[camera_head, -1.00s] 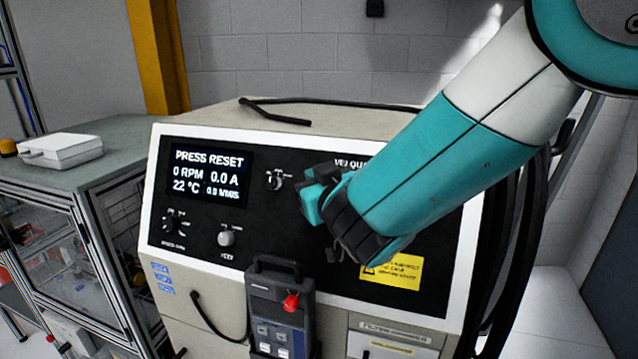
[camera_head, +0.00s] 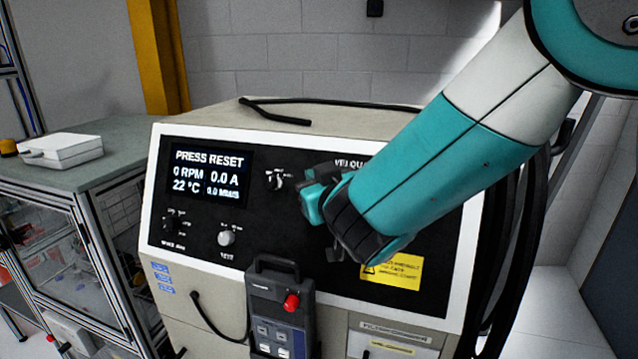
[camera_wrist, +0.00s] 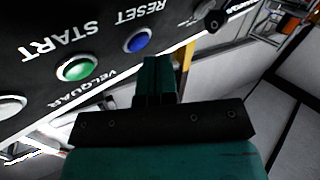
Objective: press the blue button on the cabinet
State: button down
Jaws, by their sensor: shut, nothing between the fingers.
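The blue button (camera_wrist: 138,40) shows in the wrist view under the word RESET, at the upper middle of the black panel. My gripper (camera_wrist: 158,62) is shut and empty; its fingertips show just to the right of and below the blue button in that view. I cannot tell whether they touch the panel. In the head view my gripper (camera_head: 312,200) is in front of the cabinet (camera_head: 330,108), over the right half of its black panel, and hides the blue button there. The cabinet's screen (camera_head: 210,172) reads PRESS RESET.
A green START button (camera_wrist: 75,67) sits beside the blue one. A pendant with a red knob (camera_head: 291,302) hangs on the cabinet front below my gripper. Small knobs (camera_head: 226,238) are left of my gripper. Black cables hang at the cabinet's right side. A bench with a white case (camera_head: 62,149) stands left.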

jog(key=shift+w+d+f, duration=0.1)
jog(key=shift+w+f, duration=0.05)
jog(key=shift+w, duration=0.2)
dwell(0.4)
jog(key=shift+s+r+b, duration=0.2)
jog(key=shift+s+b, duration=0.2)
jog(key=shift+b, duration=0.2)
jog(key=s+a+r+b, duration=0.2)
jog(key=s+b, duration=0.1)
jog(key=s, duration=0.2)
jog(key=shift+r, duration=0.3)
dwell(0.5)
